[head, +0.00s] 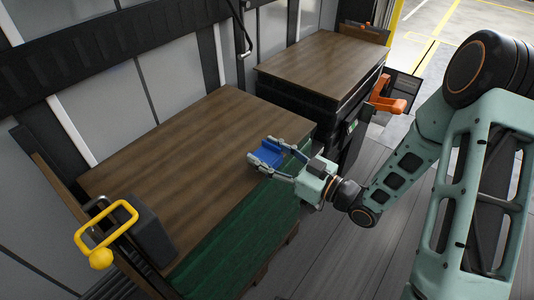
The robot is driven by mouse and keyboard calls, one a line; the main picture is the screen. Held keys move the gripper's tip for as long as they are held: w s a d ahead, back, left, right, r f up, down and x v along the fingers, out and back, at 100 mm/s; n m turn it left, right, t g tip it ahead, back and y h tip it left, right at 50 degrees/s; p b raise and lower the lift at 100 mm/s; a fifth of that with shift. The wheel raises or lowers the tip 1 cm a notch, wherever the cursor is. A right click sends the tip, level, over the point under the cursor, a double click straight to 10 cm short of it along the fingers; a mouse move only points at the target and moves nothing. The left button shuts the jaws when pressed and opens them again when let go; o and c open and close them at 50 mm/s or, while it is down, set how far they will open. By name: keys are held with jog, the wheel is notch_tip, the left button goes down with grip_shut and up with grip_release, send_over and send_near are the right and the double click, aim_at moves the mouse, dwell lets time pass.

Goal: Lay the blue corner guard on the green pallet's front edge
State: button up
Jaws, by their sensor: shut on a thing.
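In the head view, my gripper (278,163) is shut on the blue corner guard (266,152). The guard is at the front edge of the near pallet's brown wooden top, close to its right corner. I cannot tell whether it touches the top or is held just above it. The green pallet (232,240) shows as a green front side under the brown top (180,150). Part of the green side's right end is hidden behind my gripper.
A dark block with a yellow handle (112,225) stands at the near left end of the top. A second brown-topped dark stack (325,65) stands behind right, with an orange part (388,98) beside it. Grey floor (325,255) in front is clear.

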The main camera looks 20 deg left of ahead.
jog(key=shift+f+b, duration=0.55)
jog(key=shift+b, duration=0.1)
jog(key=o, duration=1.2)
jog(key=shift+c, duration=0.2)
jog(key=shift+r, duration=0.1)
jog(key=shift+r+p, duration=0.2)
jog(key=shift+p, duration=0.1)
jog(key=p+v, duration=0.2)
jog(key=v, duration=1)
jog(key=shift+r, duration=0.25)
